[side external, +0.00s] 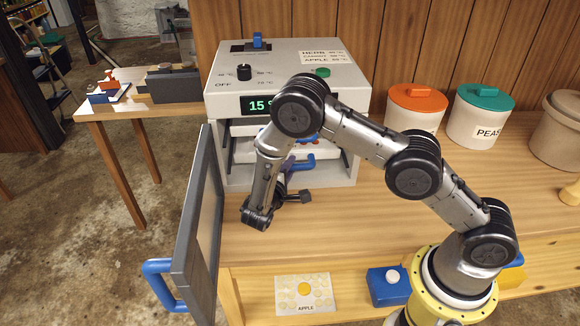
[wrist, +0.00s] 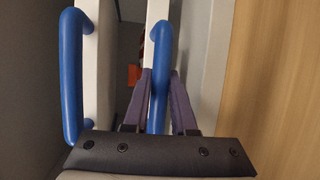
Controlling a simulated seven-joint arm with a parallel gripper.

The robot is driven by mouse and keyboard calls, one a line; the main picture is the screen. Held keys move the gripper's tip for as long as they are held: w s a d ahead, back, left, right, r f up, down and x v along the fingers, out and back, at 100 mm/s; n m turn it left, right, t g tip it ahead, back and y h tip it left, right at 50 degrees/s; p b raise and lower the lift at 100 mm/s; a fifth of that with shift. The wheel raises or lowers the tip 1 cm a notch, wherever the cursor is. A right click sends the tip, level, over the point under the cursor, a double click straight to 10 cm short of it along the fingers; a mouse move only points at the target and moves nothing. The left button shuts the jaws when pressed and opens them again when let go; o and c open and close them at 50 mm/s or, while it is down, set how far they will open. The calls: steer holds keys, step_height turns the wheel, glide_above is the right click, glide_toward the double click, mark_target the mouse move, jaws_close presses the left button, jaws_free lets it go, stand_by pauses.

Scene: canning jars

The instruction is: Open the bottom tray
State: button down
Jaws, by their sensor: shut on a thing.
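The dehydrator (side external: 232,180) is a light grey box on the bench, with its dark door (side external: 200,215) swung wide open. Inside are white trays with blue handles. In the wrist view two handles show: one at the left (wrist: 72,85), and the bottom tray's handle (wrist: 159,45) nearer the wood bench. My gripper (wrist: 160,76) has its purple fingers on both sides of the bottom tray's handle and is shut on it. In the side view a blue handle (side external: 303,164) shows by my gripper (side external: 288,166); my arm hides part of the trays.
The door's blue handle (side external: 160,285) juts out beyond the bench's front edge. An apple card (side external: 304,295) and a blue block (side external: 385,288) are near the front. Jars with orange (side external: 418,97) and green (side external: 484,97) lids stand at right. The bench before the dehydrator is clear.

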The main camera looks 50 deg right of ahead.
steer(key=s+a, duration=1.8)
steer(key=c, duration=0.7)
jaws_free()
steer(key=a+r, duration=0.1)
steer(key=r, duration=0.1)
steer(key=s+a+r, duration=0.1)
steer(key=a+r, duration=0.1)
steer(key=r, duration=0.1)
steer(key=a+r, duration=0.1)
steer(key=r, duration=0.2)
steer(key=shift+s+a, duration=0.25)
steer(key=shift+s, duration=0.05)
